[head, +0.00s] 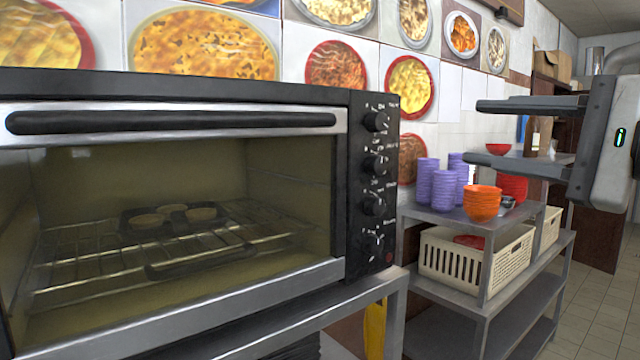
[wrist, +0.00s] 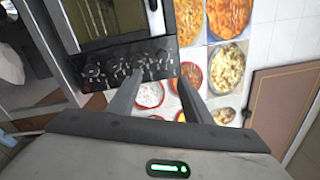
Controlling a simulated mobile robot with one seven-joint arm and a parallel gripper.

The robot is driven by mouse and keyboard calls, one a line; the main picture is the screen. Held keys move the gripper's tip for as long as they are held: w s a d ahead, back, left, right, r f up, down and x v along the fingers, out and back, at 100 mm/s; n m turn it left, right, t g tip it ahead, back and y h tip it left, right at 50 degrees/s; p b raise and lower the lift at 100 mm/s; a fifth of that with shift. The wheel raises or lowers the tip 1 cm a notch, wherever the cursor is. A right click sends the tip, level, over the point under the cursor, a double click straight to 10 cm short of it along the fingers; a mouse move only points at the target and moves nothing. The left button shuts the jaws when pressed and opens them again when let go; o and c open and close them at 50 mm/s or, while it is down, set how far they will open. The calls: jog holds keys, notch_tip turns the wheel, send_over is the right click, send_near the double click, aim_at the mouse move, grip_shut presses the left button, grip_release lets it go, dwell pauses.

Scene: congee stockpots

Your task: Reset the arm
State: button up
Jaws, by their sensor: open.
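My gripper (head: 482,134) is at the right of the head view, its two fingers pointing left and spread apart with nothing between them. In the wrist view the open fingers of my gripper (wrist: 155,92) point toward the oven's knob panel and the wall pictures. It is in the air, to the right of the toaster oven (head: 340,200), which also shows in the wrist view (wrist: 110,72). The oven door is closed, with a long dark handle across its top.
A metal shelf (head: 450,214) to the right holds purple cup stacks (head: 444,190), orange bowls (head: 482,202) and a cream basket (head: 475,262). Food pictures (head: 410,86) cover the tiled wall. Tiled floor (head: 600,310) is clear at the lower right.

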jog(key=s+a+f+n+g+h, duration=0.2)
jog(key=a+f+n+g, duration=0.15)
jog(key=a+f, duration=0.45)
jog(key=s+a+f+n+g+h, duration=0.2)
jog(key=a+f+n+g, duration=0.15)
jog(key=f, duration=0.95)
jog(key=s+d+f+n+g+h, duration=0.1)
jog(key=s+f+n+h, duration=0.25)
jog(key=f, duration=0.35)
jog(key=s+d+f+n+g+h, duration=0.1)
jog(key=s+f+n+h, duration=0.2)
jog(key=f+n, duration=0.3)
notch_tip(320, 180, up, 16)
jog(key=m+p, duration=0.1)
jog(key=p, duration=1.6)
jog(key=shift+r+m, duration=0.2)
jog(key=shift+m, duration=0.15)
jog(key=shift+a, duration=0.1)
